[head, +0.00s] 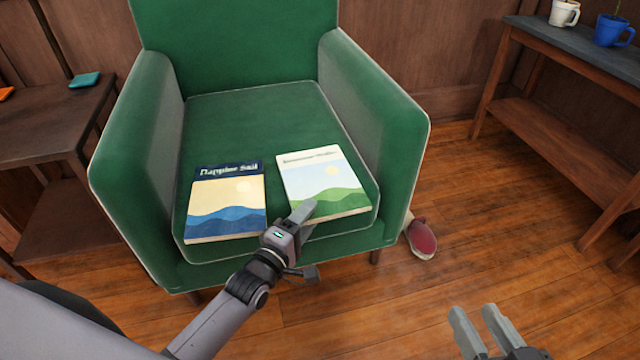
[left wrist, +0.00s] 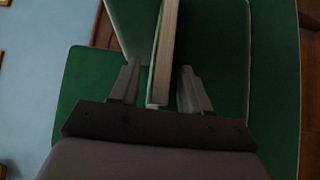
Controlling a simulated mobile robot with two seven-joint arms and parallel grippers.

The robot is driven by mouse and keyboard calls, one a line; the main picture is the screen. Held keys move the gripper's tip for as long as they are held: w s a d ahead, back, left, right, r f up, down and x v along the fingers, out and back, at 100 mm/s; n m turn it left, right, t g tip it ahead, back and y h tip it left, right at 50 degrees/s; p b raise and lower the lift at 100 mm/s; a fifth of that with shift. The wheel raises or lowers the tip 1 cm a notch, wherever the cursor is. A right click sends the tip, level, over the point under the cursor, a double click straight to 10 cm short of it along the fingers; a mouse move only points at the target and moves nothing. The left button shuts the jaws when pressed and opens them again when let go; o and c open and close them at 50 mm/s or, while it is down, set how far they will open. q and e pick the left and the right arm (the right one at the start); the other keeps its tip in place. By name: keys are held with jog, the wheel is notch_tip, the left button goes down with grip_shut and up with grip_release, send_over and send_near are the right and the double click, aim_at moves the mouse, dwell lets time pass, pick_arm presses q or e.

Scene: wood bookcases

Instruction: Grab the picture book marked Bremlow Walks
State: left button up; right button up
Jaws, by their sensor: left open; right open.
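The book with green hills and a pale sky (head: 322,172) lies on the right of the chair seat; its small title is blurred, perhaps Bremlow Walks. My left gripper (head: 309,221) is open at this book's front edge, with one finger over the cover. In the left wrist view the book's edge (left wrist: 165,50) stands between the two open fingers, with gaps on both sides. A second book (head: 226,200), cream with blue waves and a dark title band, lies to the left. My right gripper (head: 474,313) is open and empty over the floor at the lower right.
The green armchair (head: 235,40) has raised arms on both sides of the seat. A dark side table (head: 45,125) stands left, holding a teal item (head: 85,80). A shelf (head: 590,65) with mugs stands right. A red shoe (head: 422,240) lies on the floor.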

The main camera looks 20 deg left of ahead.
pick_arm(q)
grip_shut()
jog(key=shift+r, duration=0.1)
